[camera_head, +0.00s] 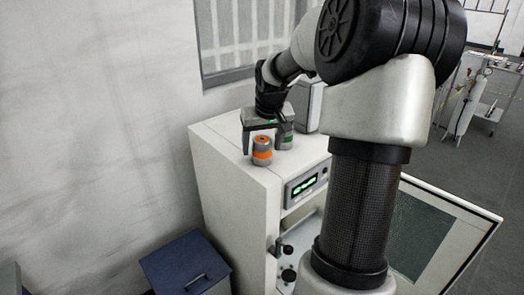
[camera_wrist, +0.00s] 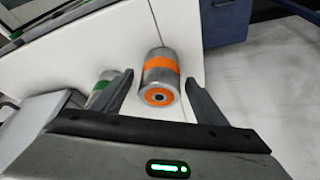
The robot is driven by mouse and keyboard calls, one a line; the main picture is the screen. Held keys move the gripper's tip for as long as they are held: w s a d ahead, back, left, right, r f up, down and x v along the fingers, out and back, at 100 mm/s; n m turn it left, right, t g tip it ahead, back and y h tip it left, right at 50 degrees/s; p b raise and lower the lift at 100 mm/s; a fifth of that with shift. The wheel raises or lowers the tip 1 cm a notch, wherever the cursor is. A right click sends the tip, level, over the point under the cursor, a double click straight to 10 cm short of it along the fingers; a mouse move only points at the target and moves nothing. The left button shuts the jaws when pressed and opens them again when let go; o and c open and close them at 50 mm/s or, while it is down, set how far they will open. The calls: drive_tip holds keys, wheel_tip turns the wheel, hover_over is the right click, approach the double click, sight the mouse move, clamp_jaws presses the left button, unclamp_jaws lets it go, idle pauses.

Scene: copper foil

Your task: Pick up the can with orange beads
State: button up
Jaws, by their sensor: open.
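The can with orange beads (camera_head: 262,151) stands upright near the front left edge of the white cabinet top. It is grey with an orange band and an orange ring on its top. In the wrist view the can (camera_wrist: 161,78) shows between the two fingers of my gripper (camera_wrist: 158,88), with gaps on both sides. My gripper (camera_head: 262,141) is open above and around the can in the head view. Whether a finger touches the can cannot be told.
A grey can with green marking (camera_head: 285,136) stands close beside it, near the left finger in the wrist view (camera_wrist: 104,92). A grey box (camera_head: 309,106) stands behind on the cabinet top (camera_head: 222,138). A wall is at left. A blue bin (camera_head: 185,265) is below.

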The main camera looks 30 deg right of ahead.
drive_tip(key=shift+f, duration=0.1)
drive_tip(key=c, duration=1.3)
